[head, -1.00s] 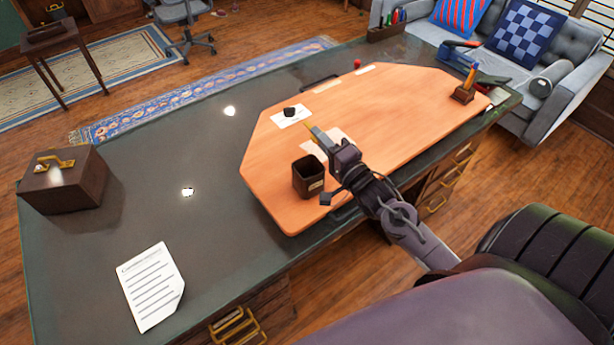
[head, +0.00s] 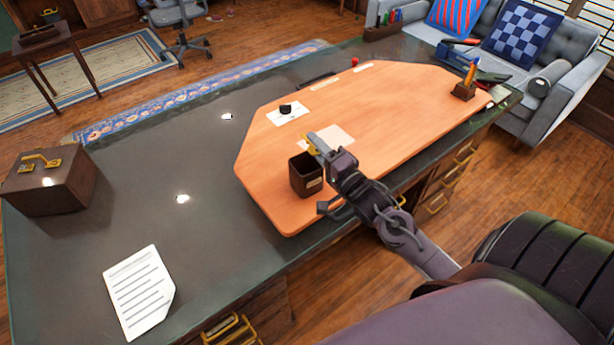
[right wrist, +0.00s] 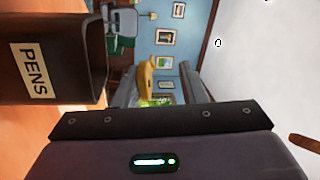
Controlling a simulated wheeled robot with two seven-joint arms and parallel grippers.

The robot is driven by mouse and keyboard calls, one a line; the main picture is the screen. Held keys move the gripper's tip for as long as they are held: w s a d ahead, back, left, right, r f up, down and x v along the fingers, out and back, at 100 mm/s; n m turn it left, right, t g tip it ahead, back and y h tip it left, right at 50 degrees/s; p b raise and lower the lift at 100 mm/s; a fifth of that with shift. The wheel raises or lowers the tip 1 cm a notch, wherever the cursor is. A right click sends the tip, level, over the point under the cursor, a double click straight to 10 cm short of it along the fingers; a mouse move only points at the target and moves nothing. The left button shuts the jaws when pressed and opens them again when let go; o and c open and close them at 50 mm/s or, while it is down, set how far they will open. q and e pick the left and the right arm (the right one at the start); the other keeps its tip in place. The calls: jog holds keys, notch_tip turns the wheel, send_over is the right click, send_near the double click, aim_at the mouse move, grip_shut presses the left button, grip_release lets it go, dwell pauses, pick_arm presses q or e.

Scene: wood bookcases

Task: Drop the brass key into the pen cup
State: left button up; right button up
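The pen cup (head: 306,178) is a dark, square, open box standing upright on the orange desk board. My left gripper is not in view.
The orange board (head: 400,120) lies on the dark desk (head: 140,160). A white card with a black item (head: 286,109) lies behind the cup. A small pencil holder (head: 464,91) stands at the right. A dark box (head: 50,185) and a paper (head: 140,290) are at the left.

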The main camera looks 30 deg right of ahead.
jog(key=s+f+b, duration=0.1)
jog(key=s+b, duration=0.1)
jog(key=s, duration=0.5)
jog(key=shift+s+d, duration=0.35)
jog(key=shift+s, duration=0.05)
